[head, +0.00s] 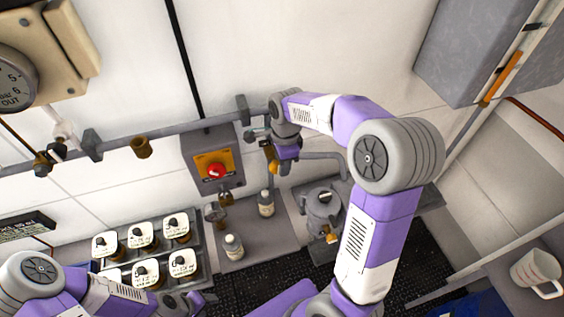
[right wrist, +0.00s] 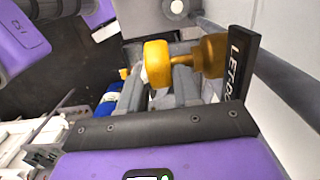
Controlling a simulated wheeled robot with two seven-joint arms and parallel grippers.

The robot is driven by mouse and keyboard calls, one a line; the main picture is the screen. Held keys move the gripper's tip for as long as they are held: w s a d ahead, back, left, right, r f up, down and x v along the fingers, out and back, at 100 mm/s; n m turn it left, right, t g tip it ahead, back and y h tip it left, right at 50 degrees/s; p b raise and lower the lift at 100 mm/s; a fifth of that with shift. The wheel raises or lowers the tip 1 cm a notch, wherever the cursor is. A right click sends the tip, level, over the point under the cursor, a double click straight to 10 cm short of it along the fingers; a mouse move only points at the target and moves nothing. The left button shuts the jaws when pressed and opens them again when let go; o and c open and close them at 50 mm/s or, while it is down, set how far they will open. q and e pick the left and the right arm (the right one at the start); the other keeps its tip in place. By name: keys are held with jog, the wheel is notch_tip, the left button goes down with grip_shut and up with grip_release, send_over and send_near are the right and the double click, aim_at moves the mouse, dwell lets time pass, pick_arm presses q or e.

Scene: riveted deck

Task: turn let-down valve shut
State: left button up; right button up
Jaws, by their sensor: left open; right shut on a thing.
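The let-down valve has a yellow handle (right wrist: 157,64) on a brass stem, beside a black plate (right wrist: 243,62) on which "LET-DO" can be read in the right wrist view. In the head view a bit of the yellow handle (head: 272,163) shows below the wall pipe. My right gripper (head: 264,143) is at the valve, shut on its handle; its grey fingers (right wrist: 170,92) partly show around the handle in the wrist view. The handle's full angle is hard to tell. My left gripper (head: 184,303) is open and empty, low at the left near the jar rack.
A grey pipe (head: 190,130) runs along the wall. Below it is a box with a red button (head: 216,171). Two bottles (head: 233,246) and a grey pot (head: 322,212) stand on the bench. A rack of labelled jars (head: 145,235) is left; a mug (head: 537,270) sits far right.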

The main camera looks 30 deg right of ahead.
jog(key=y, duration=0.2)
jog(key=t+y+b, duration=0.1)
jog(key=shift+d+f+y, duration=0.3)
jog(key=shift+y, duration=0.1)
jog(key=y+b, duration=0.1)
jog(key=y, duration=0.1)
jog(key=f+t+y+b, duration=0.1)
jog(key=y, duration=0.2)
jog(key=shift+d, duration=0.1)
jog(key=y, duration=0.2)
jog(key=t+y+b, duration=0.1)
jog(key=shift+f+y, duration=0.3)
jog(key=shift+y, duration=0.1)
jog(key=shift+a+f+t+y+b, duration=0.15)
jog(key=shift+t+y+b, duration=0.15)
jog(key=shift+y, duration=0.75)
jog(key=shift+a+f+t+y+b, duration=0.1)
jog(key=shift+a+t+y+b, duration=0.15)
jog(key=shift+y, duration=0.8)
jog(key=shift+r, duration=0.1)
jog(key=o, duration=1)
jog(key=shift+d, duration=0.1)
jog(key=shift+c, duration=0.2)
jog(key=shift+d, duration=0.1)
